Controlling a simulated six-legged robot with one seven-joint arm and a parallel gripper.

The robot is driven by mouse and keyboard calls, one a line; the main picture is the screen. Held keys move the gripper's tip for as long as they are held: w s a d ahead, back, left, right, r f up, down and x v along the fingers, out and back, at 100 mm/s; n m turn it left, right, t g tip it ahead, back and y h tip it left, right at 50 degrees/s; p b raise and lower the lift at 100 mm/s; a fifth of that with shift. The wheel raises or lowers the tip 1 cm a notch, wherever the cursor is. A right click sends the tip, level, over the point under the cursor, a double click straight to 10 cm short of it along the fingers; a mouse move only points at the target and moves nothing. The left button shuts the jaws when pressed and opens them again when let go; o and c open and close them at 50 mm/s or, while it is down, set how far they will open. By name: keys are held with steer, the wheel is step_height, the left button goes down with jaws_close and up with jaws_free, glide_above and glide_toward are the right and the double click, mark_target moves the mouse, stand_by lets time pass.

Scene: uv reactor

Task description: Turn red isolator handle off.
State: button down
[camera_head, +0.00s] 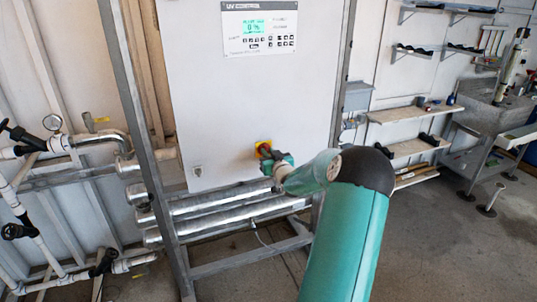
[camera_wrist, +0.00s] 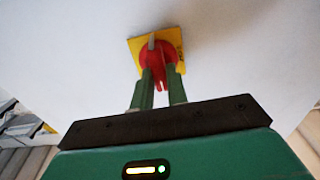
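The red isolator handle (camera_wrist: 153,58) sits on a square yellow plate (camera_wrist: 172,38) on the pale panel. In the head view the yellow plate (camera_head: 264,147) shows low on the white UV control cabinet (camera_head: 235,100), with the handle mostly hidden by my gripper (camera_head: 272,158). In the wrist view my gripper (camera_wrist: 161,75) has its two green fingers apart, one on each side of the handle's lower end. A narrow red part shows between them with some room beside it. Whether a finger touches the handle is not clear.
A grey metal frame (camera_head: 155,190) holds the cabinet, with silver pipes (camera_head: 235,208) running below. Shelves (camera_head: 410,113) and a sink (camera_head: 490,112) are at the right.

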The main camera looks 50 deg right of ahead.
steer(key=shift+n, duration=0.4)
steer(key=shift+w+a+f+n, duration=0.1)
steer(key=shift+f+n, duration=0.05)
steer(key=shift+n, duration=2.7)
steer(key=shift+a+f+n, duration=0.1)
steer(key=shift+n, duration=2.8)
steer(key=shift+w+a+f+n, duration=0.1)
steer(key=shift+f+n, duration=0.05)
steer(key=shift+n, duration=2.7)
steer(key=c, duration=1.4)
jaws_free()
steer(key=shift+s, duration=0.1)
steer(key=shift+f, duration=0.1)
